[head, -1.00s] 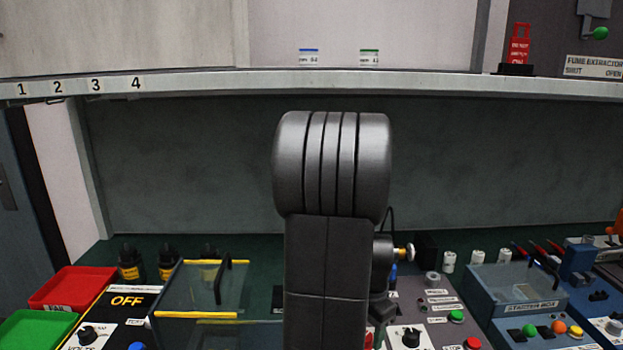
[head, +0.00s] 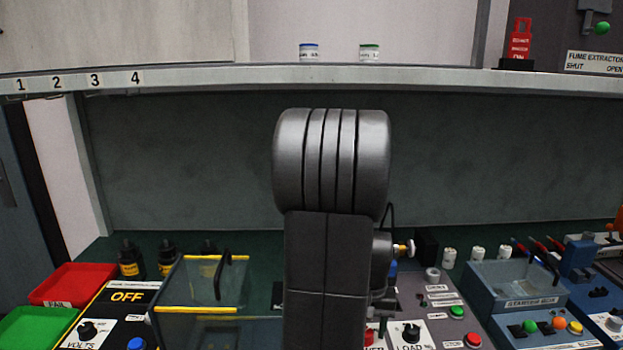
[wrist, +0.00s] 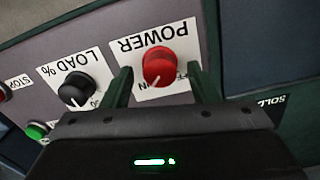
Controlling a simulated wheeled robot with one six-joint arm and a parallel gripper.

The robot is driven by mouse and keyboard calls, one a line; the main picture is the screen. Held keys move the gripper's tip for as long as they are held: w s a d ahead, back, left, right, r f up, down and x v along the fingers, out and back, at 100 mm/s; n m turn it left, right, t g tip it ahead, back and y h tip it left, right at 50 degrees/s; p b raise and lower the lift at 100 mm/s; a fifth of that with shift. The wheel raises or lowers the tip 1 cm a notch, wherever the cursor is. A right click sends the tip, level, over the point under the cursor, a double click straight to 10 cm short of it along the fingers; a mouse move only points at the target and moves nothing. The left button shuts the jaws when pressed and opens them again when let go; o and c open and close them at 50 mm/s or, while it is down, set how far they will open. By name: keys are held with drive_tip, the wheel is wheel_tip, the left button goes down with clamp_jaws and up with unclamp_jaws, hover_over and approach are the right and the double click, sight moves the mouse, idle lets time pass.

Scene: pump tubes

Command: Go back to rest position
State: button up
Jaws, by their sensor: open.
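My gripper (wrist: 163,86) shows in the wrist view with its two dark green fingers apart. The red POWER knob (wrist: 158,66) appears between the fingers in that view, on a white label on a grey panel. I cannot tell whether the fingers touch it. In the head view my own arm (head: 330,165) stands upright in the middle and hides the gripper and much of the bench behind it. Only a bit of the red POWER knob (head: 369,337) shows beside the arm.
The black LOAD knob (wrist: 75,89) is left of the POWER knob in the wrist view. A glass-sided box (head: 197,310) stands left of the arm, a blue-grey station box (head: 512,289) right. A shelf (head: 300,77) runs above the bench. The grey back wall area is clear.

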drive_tip(key=n, duration=0.4)
drive_tip(key=shift+n, duration=0.4)
drive_tip(key=shift+n+b, duration=0.35)
drive_tip(key=shift+n, duration=1.65)
drive_tip(key=shift+s, duration=0.1)
